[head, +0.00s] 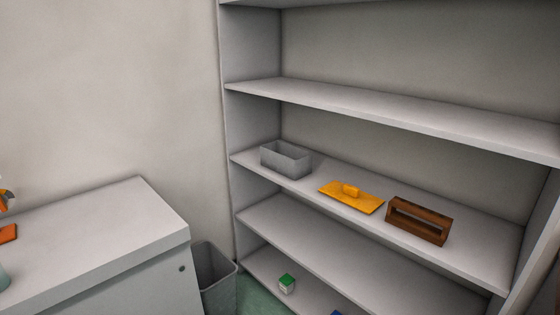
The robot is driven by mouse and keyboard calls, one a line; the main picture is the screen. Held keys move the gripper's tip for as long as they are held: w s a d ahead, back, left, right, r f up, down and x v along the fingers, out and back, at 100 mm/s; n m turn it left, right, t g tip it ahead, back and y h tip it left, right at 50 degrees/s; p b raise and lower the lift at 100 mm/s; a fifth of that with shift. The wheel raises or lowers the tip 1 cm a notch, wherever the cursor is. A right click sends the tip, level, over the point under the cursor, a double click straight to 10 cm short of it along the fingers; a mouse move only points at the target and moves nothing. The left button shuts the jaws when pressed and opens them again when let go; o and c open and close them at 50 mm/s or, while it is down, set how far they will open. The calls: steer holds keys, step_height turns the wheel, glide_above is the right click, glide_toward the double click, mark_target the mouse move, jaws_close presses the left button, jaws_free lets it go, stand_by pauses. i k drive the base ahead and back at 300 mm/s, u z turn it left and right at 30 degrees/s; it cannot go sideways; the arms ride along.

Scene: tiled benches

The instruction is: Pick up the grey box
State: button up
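The grey box (287,163) is a small open-topped box near the left end of a middle shelf (330,174). It stands upright, with its open side up and part of its inside showing. To its right on the same shelf lies an orange flat piece with a knob, apart from it. My gripper is not in view.
The orange piece (352,199) and a brown slotted block (418,221) share the shelf. Another shelf (390,110) runs above. A grey bin (214,277) stands between the bench (90,230) and the shelving. A green-topped item (287,284) sits on the lowest visible shelf.

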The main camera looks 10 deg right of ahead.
mark_target(294, 163)
steer(key=z, duration=0.25)
steer(key=i, duration=1.25)
steer(key=z, duration=1.3)
steer(key=k, duration=0.1)
steer(key=u, duration=2.25)
